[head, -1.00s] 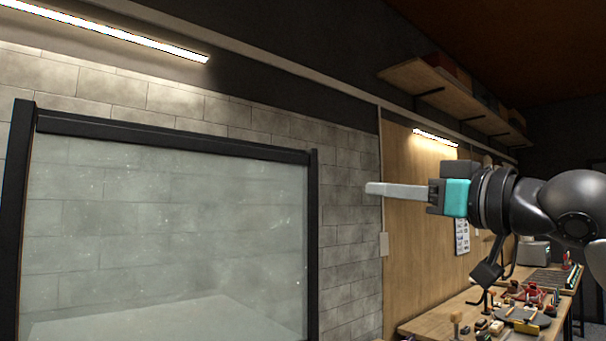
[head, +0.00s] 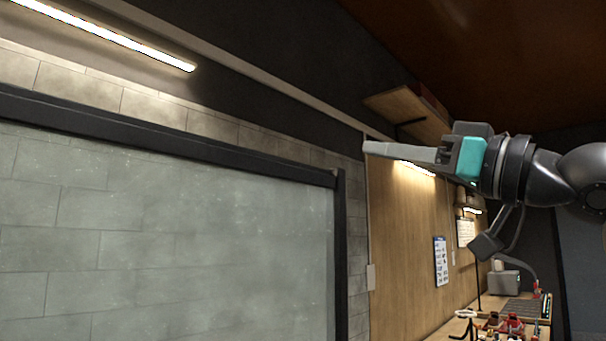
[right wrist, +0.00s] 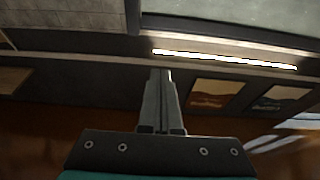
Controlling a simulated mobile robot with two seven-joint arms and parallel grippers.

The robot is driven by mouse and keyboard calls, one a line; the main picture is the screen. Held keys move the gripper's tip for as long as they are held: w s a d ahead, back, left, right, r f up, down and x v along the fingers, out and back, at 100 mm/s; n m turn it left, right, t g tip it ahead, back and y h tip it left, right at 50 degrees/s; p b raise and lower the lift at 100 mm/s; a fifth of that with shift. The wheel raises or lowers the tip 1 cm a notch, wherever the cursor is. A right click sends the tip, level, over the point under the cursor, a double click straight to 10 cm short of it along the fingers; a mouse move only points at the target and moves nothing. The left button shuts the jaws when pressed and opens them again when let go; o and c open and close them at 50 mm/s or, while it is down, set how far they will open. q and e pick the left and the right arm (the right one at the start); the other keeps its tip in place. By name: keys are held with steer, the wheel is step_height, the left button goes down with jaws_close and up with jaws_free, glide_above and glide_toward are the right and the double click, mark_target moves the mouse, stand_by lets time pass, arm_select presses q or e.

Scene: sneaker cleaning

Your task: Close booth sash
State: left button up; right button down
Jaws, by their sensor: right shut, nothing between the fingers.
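The booth sash (head: 190,225) is a large translucent pane in a black frame, filling the left half of the head view. Its black top bar (head: 200,152) runs from the left edge to a dark right post (head: 340,240). The sash's lower edge is out of view. My right gripper (head: 368,148) is shut and empty, its fingers pointing left, just right of and above the frame's top right corner in the picture. It appears apart from the frame. In the right wrist view its closed fingers (right wrist: 161,75) show together with nothing between them. My left gripper is not in view.
A wooden wall panel (head: 405,260) and a workbench with several small tools (head: 500,325) are at the right. A wooden shelf (head: 405,108) hangs behind my right gripper. A strip light (head: 110,37) is above the booth.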

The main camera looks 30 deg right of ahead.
steer(key=r+p+x, duration=0.1)
steer(key=p+x, duration=0.5)
steer(key=x, duration=0.3)
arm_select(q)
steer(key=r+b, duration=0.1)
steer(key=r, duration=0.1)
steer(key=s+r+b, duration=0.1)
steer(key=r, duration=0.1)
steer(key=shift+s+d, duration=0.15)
arm_select(e)
step_height(320, 180, down, 4)
steer(key=shift+f, duration=0.2)
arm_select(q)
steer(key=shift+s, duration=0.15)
arm_select(e)
steer(key=shift+s, duration=0.1)
